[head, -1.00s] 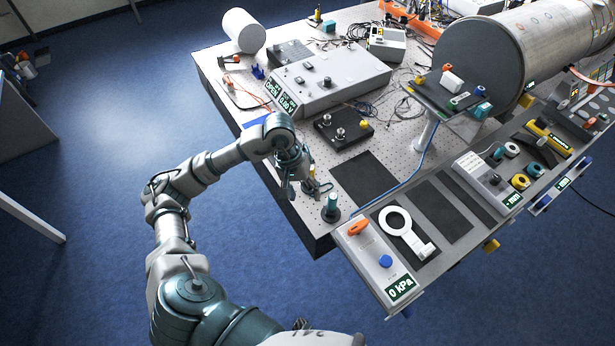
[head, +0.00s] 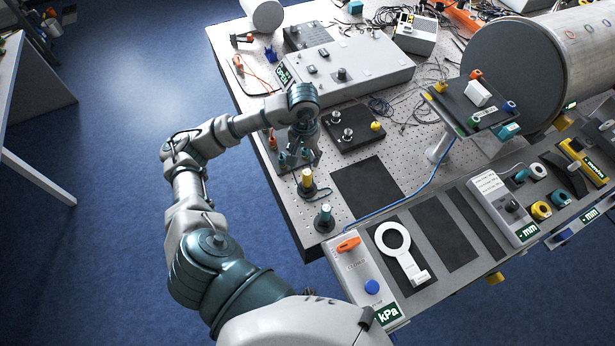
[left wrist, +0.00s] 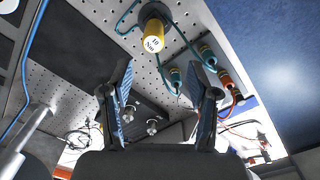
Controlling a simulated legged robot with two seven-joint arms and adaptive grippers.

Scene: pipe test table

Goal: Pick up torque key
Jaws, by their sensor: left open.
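A yellow-capped cylinder (head: 307,181) stands upright on a dark round base near the left edge of the perforated table. In the left wrist view the yellow cylinder (left wrist: 153,36) bears a "10 Nm" marking, so it looks like the torque key. My left gripper (head: 303,142) is over the table, behind the yellow cylinder and apart from it; its fingers are hard to make out there. In the left wrist view my left gripper (left wrist: 162,72) is open and empty, with the yellow cylinder beyond the fingertips. My right gripper is not in view.

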